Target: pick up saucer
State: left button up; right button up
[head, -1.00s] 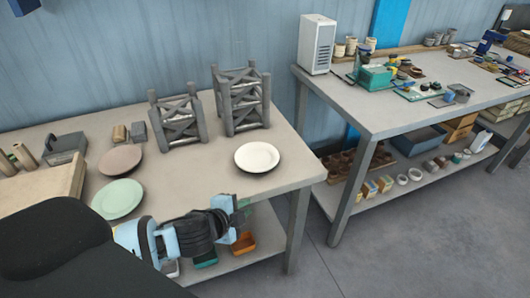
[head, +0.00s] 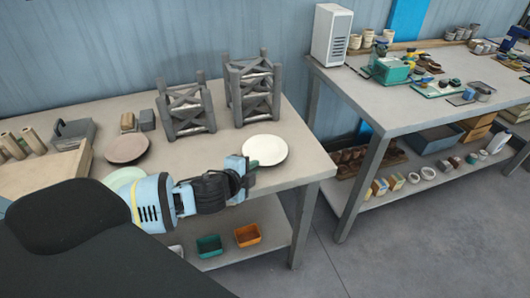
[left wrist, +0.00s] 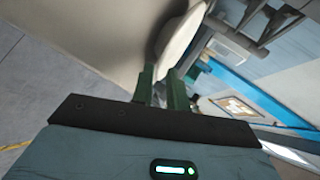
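A white saucer (head: 265,150) lies flat near the right end of the left table. My left gripper (head: 252,172) is at its near edge, close to the tabletop. In the left wrist view, the two green fingers (left wrist: 161,86) stand apart with a gap between them. The pale saucer (left wrist: 186,34) shows just beyond the fingertips, and its near rim reaches toward the gap. I cannot tell whether a finger touches it. A pinkish-brown saucer (head: 128,149) and a pale green saucer (head: 122,178), partly hidden by my arm, lie farther left. My right gripper is not in view.
Two grey racks (head: 186,112) and (head: 252,92) stand behind the saucers. Orange (head: 247,236) and green (head: 209,245) trays sit on the lower shelf. A second, crowded table (head: 400,100) stands to the right.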

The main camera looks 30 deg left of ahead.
aim_at(261, 165)
pick_arm(q)
jog(key=x, duration=0.5)
jog(key=shift+d+r, duration=0.1)
grip_shut()
